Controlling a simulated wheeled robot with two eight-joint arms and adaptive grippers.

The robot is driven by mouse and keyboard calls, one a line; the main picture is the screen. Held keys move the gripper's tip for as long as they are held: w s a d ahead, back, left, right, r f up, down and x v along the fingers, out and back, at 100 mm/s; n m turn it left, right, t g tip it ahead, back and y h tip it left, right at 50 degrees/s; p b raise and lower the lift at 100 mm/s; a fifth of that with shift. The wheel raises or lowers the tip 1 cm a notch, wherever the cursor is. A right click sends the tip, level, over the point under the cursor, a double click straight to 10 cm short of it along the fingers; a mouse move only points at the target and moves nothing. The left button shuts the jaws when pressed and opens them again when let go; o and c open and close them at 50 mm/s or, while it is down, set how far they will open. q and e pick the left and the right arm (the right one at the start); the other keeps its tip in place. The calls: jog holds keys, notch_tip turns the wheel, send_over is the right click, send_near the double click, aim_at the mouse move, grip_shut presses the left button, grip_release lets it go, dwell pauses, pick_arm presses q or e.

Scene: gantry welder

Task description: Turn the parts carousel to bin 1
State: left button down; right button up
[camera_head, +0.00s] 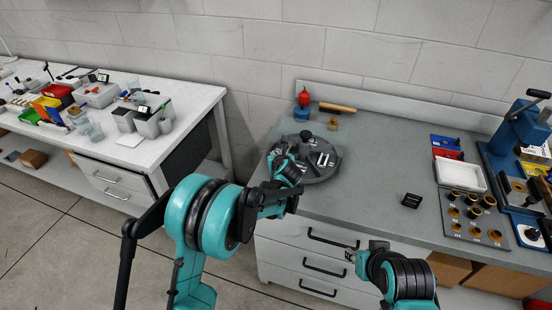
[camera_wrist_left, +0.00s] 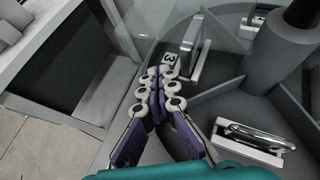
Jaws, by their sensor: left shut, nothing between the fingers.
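The parts carousel (camera_head: 322,174) is a round grey tray with divided bins and a dark central knob (camera_head: 305,136), on the left part of the grey bench. My left gripper (camera_head: 296,164) reaches over its near-left side. In the left wrist view the gripper (camera_wrist_left: 164,70) is shut and empty, its tips at a bin label reading 3 (camera_wrist_left: 168,58); whether they touch it I cannot tell. The carousel's central post (camera_wrist_left: 278,52) stands to the right, with metal parts in white holders in the bins. A bin 1 label cannot be made out. My right gripper (camera_head: 352,254) is low by the drawers, its fingers too small to read.
A small black block (camera_head: 411,200), a white tray (camera_head: 460,175) and a blue press (camera_head: 512,140) are to the right. Bench between carousel and block is clear.

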aim_at(276, 149)
pick_arm(q)
jog(key=shift+w+a, duration=0.15)
jog(key=shift+w, duration=1.55)
pick_arm(e)
jog(key=shift+s+a, duration=0.1)
jog(key=shift+a, duration=0.2)
pick_arm(q)
jog(key=shift+w, duration=0.1)
